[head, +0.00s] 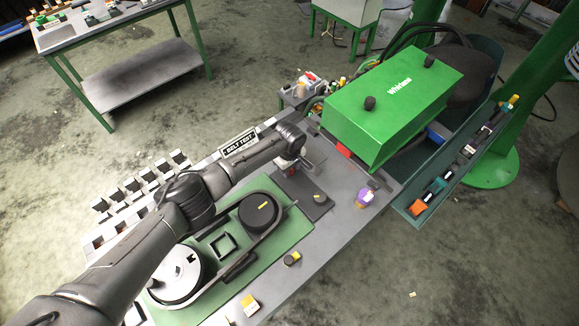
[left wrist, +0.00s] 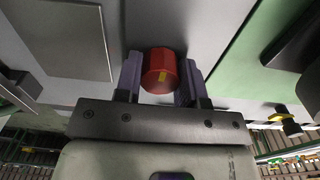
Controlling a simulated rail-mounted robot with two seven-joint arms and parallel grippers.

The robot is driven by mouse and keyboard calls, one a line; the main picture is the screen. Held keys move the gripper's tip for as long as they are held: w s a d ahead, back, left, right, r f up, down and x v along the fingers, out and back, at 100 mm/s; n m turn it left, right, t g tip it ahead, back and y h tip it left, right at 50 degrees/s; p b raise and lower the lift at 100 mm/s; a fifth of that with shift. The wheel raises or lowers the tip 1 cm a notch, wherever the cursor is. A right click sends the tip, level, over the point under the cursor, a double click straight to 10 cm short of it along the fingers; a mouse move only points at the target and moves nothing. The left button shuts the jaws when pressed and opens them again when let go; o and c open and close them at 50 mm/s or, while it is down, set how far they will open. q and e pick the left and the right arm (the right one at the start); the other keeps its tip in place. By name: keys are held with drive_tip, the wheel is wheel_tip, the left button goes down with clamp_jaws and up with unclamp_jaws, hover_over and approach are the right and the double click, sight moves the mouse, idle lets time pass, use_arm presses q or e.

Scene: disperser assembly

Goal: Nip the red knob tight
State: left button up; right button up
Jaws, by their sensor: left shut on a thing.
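The red knob (left wrist: 160,72) shows in the left wrist view as a red faceted cap with a small yellow mark. It sits between the two purple-grey fingers of my left gripper (head: 305,163), which are shut on it from both sides. In the head view the gripper is over the far part of the workbench, by a dark grey plate (head: 309,202). The knob itself is hidden there behind my wrist and gripper. My right gripper is not in view.
A green machine housing (head: 395,105) stands close to the right of my gripper. A green board (head: 222,295) with a belt and two pulleys lies below my left arm. A purple jar (head: 363,198) and a small black-and-yellow part (head: 292,259) stand on the bench. A "BELT TEST" sign (head: 240,145) is behind my forearm.

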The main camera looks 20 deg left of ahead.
use_arm(q)
drive_tip(key=shift+r, duration=0.1)
drive_tip(key=shift+m+p, duration=0.7)
drive_tip(key=shift+m, duration=0.4)
drive_tip(key=shift+m+p, duration=0.35)
drive_tip(key=shift+m, duration=0.55)
drive_tip(key=m, duration=0.4)
drive_tip(key=shift+p, duration=0.35)
drive_tip(key=m, duration=1.5)
drive_tip(key=shift+m, duration=0.5)
